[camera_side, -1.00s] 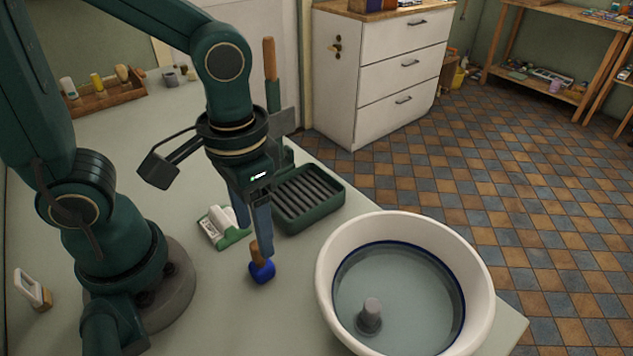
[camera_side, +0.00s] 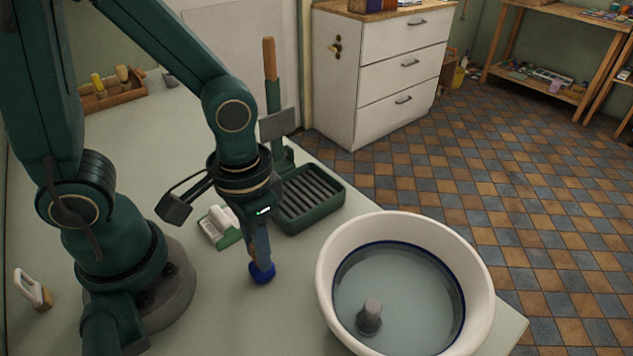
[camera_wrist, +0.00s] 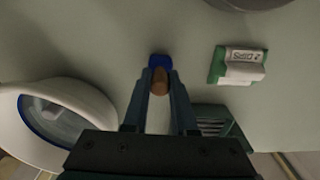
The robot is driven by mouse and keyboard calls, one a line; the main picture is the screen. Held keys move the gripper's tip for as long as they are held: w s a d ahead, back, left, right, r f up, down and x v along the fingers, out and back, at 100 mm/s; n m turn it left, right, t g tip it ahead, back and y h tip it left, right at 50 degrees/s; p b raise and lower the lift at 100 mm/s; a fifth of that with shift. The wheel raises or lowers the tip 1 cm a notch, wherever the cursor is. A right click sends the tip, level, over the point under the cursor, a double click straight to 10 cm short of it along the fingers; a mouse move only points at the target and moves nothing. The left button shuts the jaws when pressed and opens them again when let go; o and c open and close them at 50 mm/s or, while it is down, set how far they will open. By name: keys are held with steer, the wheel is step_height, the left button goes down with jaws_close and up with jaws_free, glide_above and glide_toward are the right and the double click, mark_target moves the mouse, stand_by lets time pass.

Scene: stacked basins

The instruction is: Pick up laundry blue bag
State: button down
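The laundry blue bag is a small deep-blue bundle (camera_side: 262,274) with a wooden peg handle, resting on the grey-green worktop left of the basin. My gripper (camera_side: 258,246) is down over it, pointing straight down, with its fingertips beside the handle. In the wrist view the blue bundle (camera_wrist: 159,61) shows just beyond the fingertips. The wooden handle (camera_wrist: 160,82) stands between my two fingers (camera_wrist: 160,88), very close to both. I cannot tell whether they press on it. In the side view the fingers hide most of the handle.
A white basin of water (camera_side: 333,248) with a grey plug post stands to the right. A green ribbed tray (camera_side: 337,201) and a green-and-white soap packet (camera_side: 222,232) lie behind the bag. An upright wooden-handled tool (camera_side: 270,60) stands by the tray. The worktop in front is clear.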

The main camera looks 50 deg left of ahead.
steer(key=shift+r, duration=0.15)
steer(key=shift+w+r, duration=0.1)
steer(key=shift+r, duration=0.5)
steer(key=r, duration=0.3)
steer(key=shift+a, duration=0.3)
steer(key=a+r, duration=0.6)
steer(key=a, duration=0.5)
steer(key=shift+s+r, duration=0.25)
steer(key=shift+s, duration=0.1)
